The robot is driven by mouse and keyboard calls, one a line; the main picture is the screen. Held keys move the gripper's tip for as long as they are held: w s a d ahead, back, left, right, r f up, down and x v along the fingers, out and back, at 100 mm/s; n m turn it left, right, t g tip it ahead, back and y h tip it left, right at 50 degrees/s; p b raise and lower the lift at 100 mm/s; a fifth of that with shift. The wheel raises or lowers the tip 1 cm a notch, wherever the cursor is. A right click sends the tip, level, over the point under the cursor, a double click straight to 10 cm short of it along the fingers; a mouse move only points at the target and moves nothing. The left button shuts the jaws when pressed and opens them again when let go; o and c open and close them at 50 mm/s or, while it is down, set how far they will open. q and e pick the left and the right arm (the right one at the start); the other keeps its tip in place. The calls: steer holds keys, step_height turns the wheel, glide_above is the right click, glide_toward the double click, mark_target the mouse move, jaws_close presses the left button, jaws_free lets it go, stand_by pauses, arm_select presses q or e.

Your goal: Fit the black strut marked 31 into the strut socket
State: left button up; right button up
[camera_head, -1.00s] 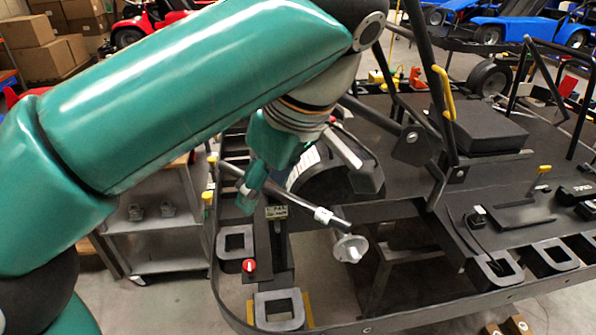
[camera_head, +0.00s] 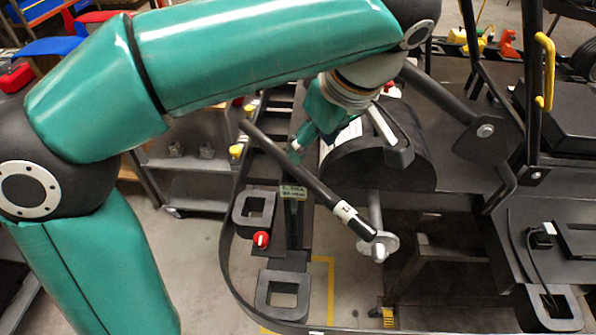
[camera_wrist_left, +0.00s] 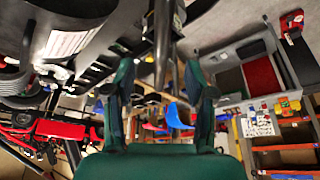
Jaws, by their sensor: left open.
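A black strut (camera_head: 305,180) with a white band near its lower right end slants across the kart frame in the head view. The mark on the band is too small to read surely. Its lower end overlaps a light grey round hub (camera_head: 378,246); I cannot tell whether they touch. My left gripper (camera_head: 297,150) is open, and one finger shows close to the strut's upper half. In the left wrist view its two fingers (camera_wrist_left: 158,100) are apart, with a dark tube (camera_wrist_left: 163,40) beyond them. I cannot tell which part is the strut socket. My right gripper is not in view.
A red knob (camera_head: 261,239) and square open brackets (camera_head: 283,296) sit on the kart frame at the front. A grey shelf cart (camera_head: 190,165) stands behind on the left. A dark curved block (camera_head: 415,165) and an upright post with a yellow handle (camera_head: 545,70) stand to the right.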

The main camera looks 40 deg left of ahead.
mark_target(299, 168)
arm_select(q)
steer(key=x, duration=0.2)
steer(key=shift+a+f, duration=0.15)
steer(key=shift+f, duration=0.2)
steer(key=shift+s+x, duration=0.2)
steer(key=shift+x, duration=2.45)
steer(key=shift+c, duration=0.2)
jaws_close()
